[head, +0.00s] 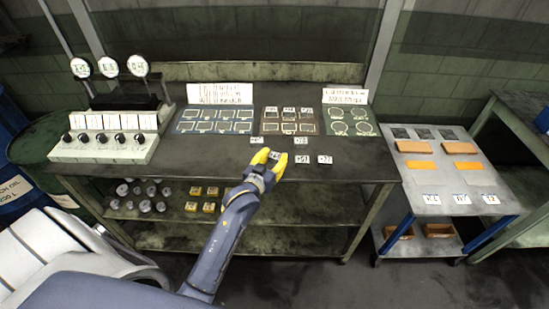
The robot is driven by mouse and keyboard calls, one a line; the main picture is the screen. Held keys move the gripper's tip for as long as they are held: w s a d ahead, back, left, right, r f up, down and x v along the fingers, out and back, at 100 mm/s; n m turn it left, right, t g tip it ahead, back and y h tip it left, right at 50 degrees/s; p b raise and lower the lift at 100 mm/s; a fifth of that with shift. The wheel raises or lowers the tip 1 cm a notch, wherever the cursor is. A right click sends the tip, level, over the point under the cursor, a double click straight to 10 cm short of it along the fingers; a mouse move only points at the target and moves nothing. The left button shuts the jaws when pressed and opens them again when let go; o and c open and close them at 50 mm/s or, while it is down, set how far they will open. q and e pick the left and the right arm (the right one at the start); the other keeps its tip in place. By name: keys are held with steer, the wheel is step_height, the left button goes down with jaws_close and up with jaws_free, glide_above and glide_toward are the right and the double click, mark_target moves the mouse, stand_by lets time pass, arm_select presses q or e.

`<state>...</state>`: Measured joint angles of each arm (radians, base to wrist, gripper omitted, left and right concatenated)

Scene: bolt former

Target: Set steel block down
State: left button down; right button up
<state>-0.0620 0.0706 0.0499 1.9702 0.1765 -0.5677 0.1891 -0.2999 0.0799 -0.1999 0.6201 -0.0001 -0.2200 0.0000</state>
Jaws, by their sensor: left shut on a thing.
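My left gripper (270,158) has yellow fingers and reaches over the front middle of the dark workbench (200,158). It is shut on a small steel block (274,155), which shows only partly between the fingers. Whether the block touches the bench top or hangs just above it, I cannot tell. My right gripper is not in view.
Behind the gripper lie a blue-grey mat (215,113), a brown mat (290,128) and a green mat (350,128) with outlined places. A white knob panel (105,150) and round gauges (109,66) stand at left. A side table (450,182) with orange pieces stands at right.

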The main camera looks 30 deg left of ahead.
arm_select(q)
steer(key=shift+f, duration=0.15)
steer(key=c, duration=0.8)
jaws_free()
steer(key=s, duration=0.3)
steer(key=s+r, duration=0.1)
steer(key=s, duration=0.3)
steer(key=s+r, duration=0.1)
steer(key=s, duration=0.3)
steer(key=shift+d, duration=0.25)
steer(key=shift+o, duration=0.6)
steer(key=shift+s, duration=0.4)
